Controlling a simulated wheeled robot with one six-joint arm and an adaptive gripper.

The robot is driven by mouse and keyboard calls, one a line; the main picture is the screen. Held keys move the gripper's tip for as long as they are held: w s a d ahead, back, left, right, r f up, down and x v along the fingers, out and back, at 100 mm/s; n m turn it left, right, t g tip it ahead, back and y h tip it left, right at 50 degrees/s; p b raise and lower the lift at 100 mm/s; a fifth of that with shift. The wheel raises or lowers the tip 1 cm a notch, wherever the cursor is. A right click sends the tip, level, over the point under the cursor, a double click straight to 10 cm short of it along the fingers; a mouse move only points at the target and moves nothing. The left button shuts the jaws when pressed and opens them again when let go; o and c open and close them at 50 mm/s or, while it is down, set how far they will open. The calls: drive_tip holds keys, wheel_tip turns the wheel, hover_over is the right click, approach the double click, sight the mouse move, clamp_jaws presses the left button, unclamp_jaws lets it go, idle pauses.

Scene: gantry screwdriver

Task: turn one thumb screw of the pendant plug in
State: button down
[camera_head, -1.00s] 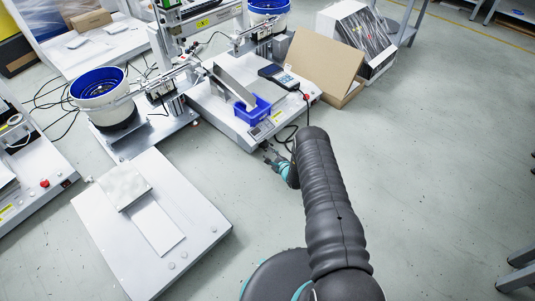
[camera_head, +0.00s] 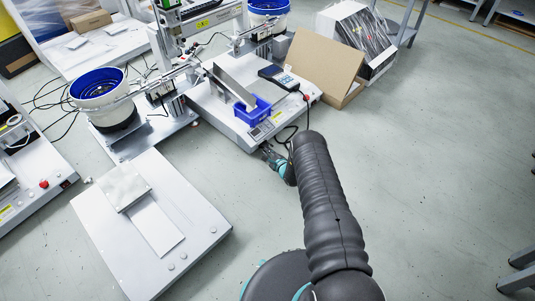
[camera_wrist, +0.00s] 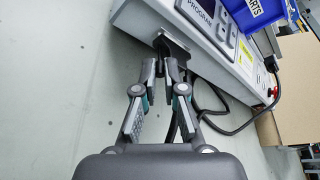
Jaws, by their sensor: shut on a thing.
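The pendant plug (camera_wrist: 172,44) is a dark piece at the side face of the white machine base (camera_wrist: 195,50) in the wrist view. My gripper (camera_wrist: 170,68) has its two fingertips close together at the plug's outer end, shut on a small part there. The fingertips cover that part, so I cannot make out the thumb screw itself or how far in it sits. In the head view my gripper (camera_head: 266,151) is small and dark at the machine's near edge, beyond my arm, and the plug cannot be told apart there.
Black cables (camera_wrist: 215,105) hang beside my right finger and along the base. A blue parts bin (camera_wrist: 257,10), a control panel (camera_wrist: 213,17) and a red button (camera_wrist: 271,92) are close by. A cardboard box (camera_head: 322,62) stands behind.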

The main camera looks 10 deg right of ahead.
drive_tip(key=shift+w+d+f+m+g+y+b, duration=0.15)
drive_tip(key=shift+m+g+y+b, duration=0.35)
drive_tip(key=shift+b, duration=0.65)
drive_tip(key=shift+r+m+b, duration=0.25)
drive_tip(key=shift+m+b, duration=0.1)
drive_tip(key=shift+m, duration=0.15)
drive_tip(key=c, duration=1.2)
unclamp_jaws()
drive_tip(key=shift+c, duration=0.2)
drive_tip(key=v, duration=1.1)
drive_tip(key=shift+r, duration=0.1)
drive_tip(key=shift+s+d+r, duration=0.1)
drive_tip(key=shift+s+r, duration=0.05)
drive_tip(key=shift+s, duration=0.3)
